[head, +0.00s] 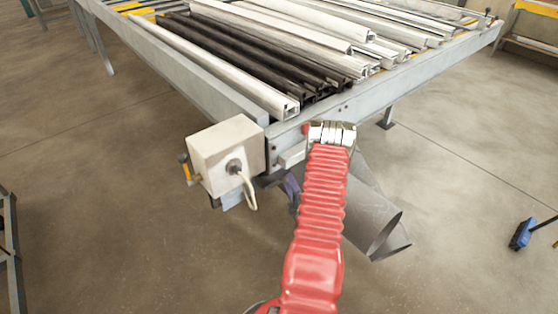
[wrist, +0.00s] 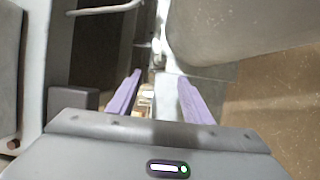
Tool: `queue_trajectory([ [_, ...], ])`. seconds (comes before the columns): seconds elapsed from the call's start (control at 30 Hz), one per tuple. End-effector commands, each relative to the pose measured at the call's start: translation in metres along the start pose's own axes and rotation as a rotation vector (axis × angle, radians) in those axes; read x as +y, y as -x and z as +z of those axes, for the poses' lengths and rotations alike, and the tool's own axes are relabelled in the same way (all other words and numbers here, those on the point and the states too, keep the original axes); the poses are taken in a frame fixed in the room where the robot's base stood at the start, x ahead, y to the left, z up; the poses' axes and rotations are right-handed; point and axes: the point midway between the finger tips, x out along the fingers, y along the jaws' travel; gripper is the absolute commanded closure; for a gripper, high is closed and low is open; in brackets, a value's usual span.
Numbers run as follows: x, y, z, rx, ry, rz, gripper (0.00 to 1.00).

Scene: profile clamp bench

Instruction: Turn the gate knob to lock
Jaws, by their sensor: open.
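My gripper shows in the wrist view (wrist: 160,76) with its two purple fingers apart and nothing clearly held between them. No part can be made out for certain as the gate knob. A small red part (head: 306,129) sits at the bench's end rail beside my arm, partly hidden. A small pale part (wrist: 147,96) shows between the fingers in the wrist view, too blurred to name.
A beige box (head: 222,150) with a round grey fitting and a pale cable hangs at the bench corner, left of my gripper. A grey metal chute (head: 372,222) lies close to the right. White and dark profiles (head: 262,62) fill the bench top. The floor in front is open.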

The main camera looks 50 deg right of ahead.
Motion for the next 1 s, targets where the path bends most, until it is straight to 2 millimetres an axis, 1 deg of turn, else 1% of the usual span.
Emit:
queue_trajectory([
  [0.17, 0.0, -0.009, -0.001, 0.002, 0.0, 0.0, 0.54],
  [0.27, 0.0, -0.019, -0.001, 0.003, 0.001, 0.001, 0.54],
  [0.8, 0.0, -0.101, -0.001, 0.002, 0.0, 0.001, 0.54],
  [1.0, 0.0, -0.126, -0.001, 0.001, 0.0, 0.001, 0.54],
])
